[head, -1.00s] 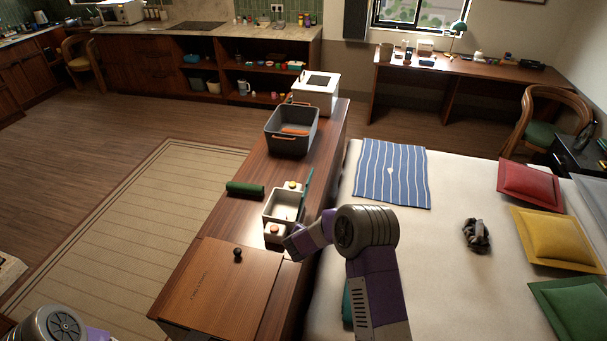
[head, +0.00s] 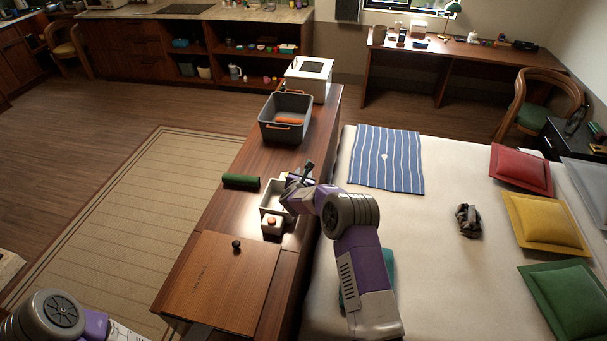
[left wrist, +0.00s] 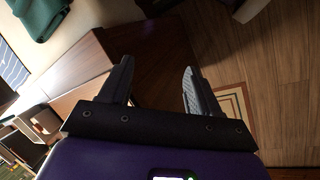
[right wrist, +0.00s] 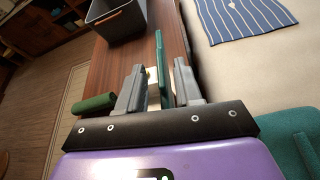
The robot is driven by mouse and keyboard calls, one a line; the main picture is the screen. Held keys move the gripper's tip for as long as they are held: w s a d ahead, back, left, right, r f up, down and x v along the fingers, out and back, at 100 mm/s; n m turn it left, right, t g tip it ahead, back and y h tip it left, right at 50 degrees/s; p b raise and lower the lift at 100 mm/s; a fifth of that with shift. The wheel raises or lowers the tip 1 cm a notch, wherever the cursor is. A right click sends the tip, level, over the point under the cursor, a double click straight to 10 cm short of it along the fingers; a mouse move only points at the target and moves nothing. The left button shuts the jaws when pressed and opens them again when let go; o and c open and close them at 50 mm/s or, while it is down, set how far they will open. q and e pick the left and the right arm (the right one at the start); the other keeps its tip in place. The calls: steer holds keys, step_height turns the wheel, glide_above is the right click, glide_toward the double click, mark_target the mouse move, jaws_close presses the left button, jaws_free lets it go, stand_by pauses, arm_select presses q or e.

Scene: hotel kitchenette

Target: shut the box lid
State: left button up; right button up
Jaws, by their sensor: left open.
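A small white box (head: 269,196) stands on the long wooden counter, partly hidden by my right gripper (head: 297,184). In the right wrist view, a thin teal panel (right wrist: 161,62), seemingly its lid, stands upright between the fingers of the right gripper (right wrist: 160,70). The fingers are apart; a gap shows left of the panel, and I cannot tell whether the right finger touches it. A larger wooden lid (head: 225,275) with a dark knob (head: 236,245) lies flat nearer me. My left gripper (left wrist: 155,82) is open and empty, away from the white box.
A block with an orange knob (head: 271,224) stands just in front of the white box. A green roll (head: 240,181) lies to its left. A grey basket (head: 286,117) and a white bin (head: 308,78) stand farther back. The bed (head: 440,240) borders the counter on the right.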

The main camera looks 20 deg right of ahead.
steer(key=shift+w+d, duration=0.15)
steer(key=shift+w, duration=0.05)
steer(key=shift+c, duration=0.2)
jaws_close()
stand_by(0.4)
